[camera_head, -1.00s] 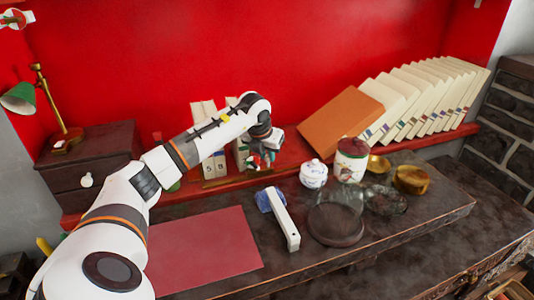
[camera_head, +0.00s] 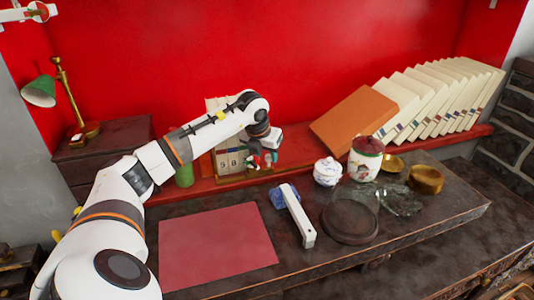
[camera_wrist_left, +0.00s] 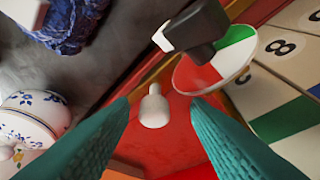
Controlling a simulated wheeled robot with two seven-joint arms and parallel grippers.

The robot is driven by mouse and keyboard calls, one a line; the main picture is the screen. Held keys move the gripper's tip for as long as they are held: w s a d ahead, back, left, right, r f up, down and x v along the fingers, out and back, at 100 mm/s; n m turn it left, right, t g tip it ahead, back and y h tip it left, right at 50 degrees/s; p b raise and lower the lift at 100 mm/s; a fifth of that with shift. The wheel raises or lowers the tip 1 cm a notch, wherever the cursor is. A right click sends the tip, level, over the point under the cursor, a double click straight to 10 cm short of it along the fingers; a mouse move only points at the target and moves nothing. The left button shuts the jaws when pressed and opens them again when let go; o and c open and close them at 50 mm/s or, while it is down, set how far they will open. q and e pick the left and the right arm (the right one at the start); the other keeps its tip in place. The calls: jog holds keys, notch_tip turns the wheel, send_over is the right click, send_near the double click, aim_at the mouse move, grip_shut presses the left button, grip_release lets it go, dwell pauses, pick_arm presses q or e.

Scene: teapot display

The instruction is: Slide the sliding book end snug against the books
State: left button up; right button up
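My left gripper (camera_head: 257,160) is well to the left of the slab, by the small figures and number blocks. In the left wrist view its teal fingers (camera_wrist_left: 160,108) stand apart with nothing gripped. A white peg (camera_wrist_left: 153,108) shows beyond the fingertips. My right gripper is not in view.
A number-block calendar (camera_head: 229,163) stands beside the left gripper. A sugar bowl (camera_head: 327,172), a painted jar (camera_head: 365,158), brass dishes (camera_head: 426,179) and a white-handled blue item (camera_head: 299,216) stand on the desk in front. A desk lamp (camera_head: 62,95) is at left.

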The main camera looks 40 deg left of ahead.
pick_arm(q)
jog(key=shift+d+r, duration=0.1)
jog(key=shift+r, duration=0.25)
jog(key=v, duration=1.1)
jog(key=shift+s, duration=0.2)
